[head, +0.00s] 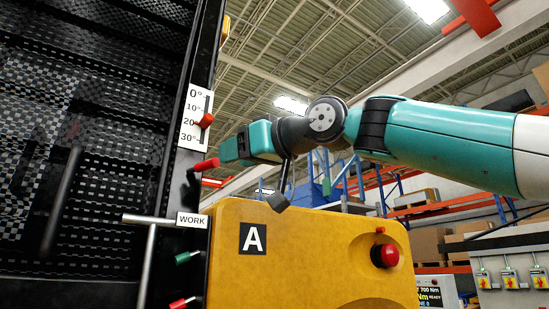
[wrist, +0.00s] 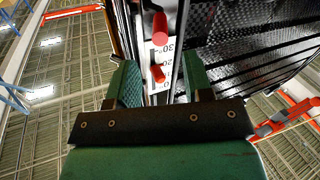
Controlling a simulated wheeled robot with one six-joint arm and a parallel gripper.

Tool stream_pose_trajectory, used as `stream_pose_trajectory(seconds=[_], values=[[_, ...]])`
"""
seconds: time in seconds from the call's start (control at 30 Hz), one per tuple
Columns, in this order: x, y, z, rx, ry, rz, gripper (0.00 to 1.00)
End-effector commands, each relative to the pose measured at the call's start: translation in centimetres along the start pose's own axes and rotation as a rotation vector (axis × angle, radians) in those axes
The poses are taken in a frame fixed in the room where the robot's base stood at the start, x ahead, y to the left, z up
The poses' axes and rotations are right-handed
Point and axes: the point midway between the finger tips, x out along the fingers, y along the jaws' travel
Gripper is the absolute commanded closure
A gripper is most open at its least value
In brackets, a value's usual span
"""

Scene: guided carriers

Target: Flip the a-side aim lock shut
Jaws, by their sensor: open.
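A dark panel edge carries a white angle scale (head: 190,135), marked 0° to 30°, on the A side. A red pointer knob (head: 206,120) sits beside the scale near 20°. A red handle (head: 206,165) sticks out just below the scale; no label names it as the aim lock. In the wrist view, the red handle (wrist: 160,28) lies beyond the fingertips and the pointer knob (wrist: 157,73) appears between the fingers. My gripper (head: 229,150) is open and empty, pointing left at the panel edge, close to the red handle. I cannot tell whether they touch.
A yellow housing (head: 310,235) marked A, with a red button (head: 384,255), stands below my arm. A metal bar (head: 150,219) by the WORK label (head: 192,220), a green knob (head: 188,257) and a lower red knob (head: 181,303) protrude lower down. Space above my arm is clear.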

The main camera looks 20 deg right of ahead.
Motion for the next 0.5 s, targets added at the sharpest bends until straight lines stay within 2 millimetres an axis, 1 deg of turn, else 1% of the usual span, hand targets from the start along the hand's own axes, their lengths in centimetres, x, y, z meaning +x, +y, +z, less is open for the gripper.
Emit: stream_pose_trajectory(seconds=[0.03,0.1,0.23,0.4,0.5], values=[[-1.5,0.1,0.4,-0.002,0.003,0.007,0.54],[-3.2,0.0,0.4,-0.002,0.002,0.006,0.54],[-6.1,0.1,0.3,-0.002,0.0,0.007,0.54],[-7.9,0.1,0.0,-0.001,0.0,0.003,0.54],[-8.5,0.1,0.0,0.0,0.0,0.001,0.54]])
